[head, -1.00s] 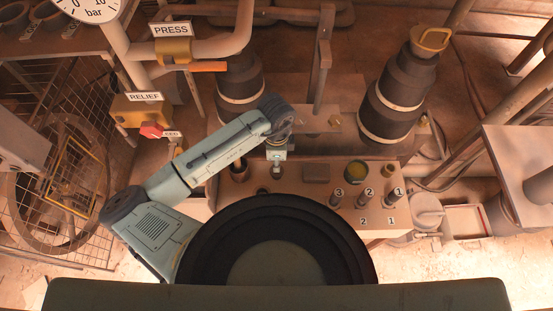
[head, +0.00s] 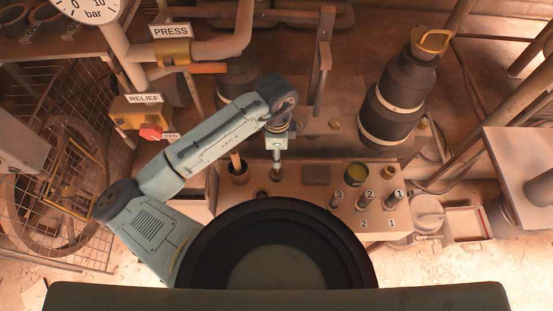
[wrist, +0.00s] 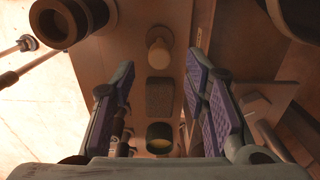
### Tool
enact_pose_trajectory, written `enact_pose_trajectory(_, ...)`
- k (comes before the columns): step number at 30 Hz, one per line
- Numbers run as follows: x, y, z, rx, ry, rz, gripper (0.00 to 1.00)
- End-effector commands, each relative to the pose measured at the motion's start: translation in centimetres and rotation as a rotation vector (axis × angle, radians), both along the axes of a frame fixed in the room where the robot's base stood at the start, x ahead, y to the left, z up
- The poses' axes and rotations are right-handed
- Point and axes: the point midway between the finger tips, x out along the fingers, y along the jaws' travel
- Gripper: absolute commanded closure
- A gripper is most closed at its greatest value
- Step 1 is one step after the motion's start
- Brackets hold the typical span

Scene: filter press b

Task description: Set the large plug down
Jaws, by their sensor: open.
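The large plug appears to be the pale round-headed piece (wrist: 158,48) standing on the bench in the wrist view. Its lower part sits in or on a round seat, and I cannot tell which. In the head view its place (head: 276,188) is mostly under my gripper. My gripper (wrist: 160,66) is open, with a finger on each side of the view and the plug's head seen between and beyond the tips. No contact with the plug shows. In the head view my gripper (head: 277,165) points down over the bench, left of the dark pad (head: 316,174).
On the bench (head: 300,200) are a dark cup (head: 238,174) with a wooden handle, a pot with yellow contents (head: 356,173), and several numbered pegs (head: 368,198) at right. A black cylinder (head: 395,105) stands behind. Pipes and a red valve knob (head: 151,132) are at left.

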Motion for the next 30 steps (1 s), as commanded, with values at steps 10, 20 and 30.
enact_pose_trajectory(10, 0.0, 0.0, 5.2, 0.002, -0.001, 0.0, 0.59)
enact_pose_trajectory(20, 0.0, 0.0, 5.7, 0.0, 0.001, 0.0, 0.59)
enact_pose_trajectory(30, 0.0, 0.0, 5.6, 0.0, 0.001, 0.0, 0.59)
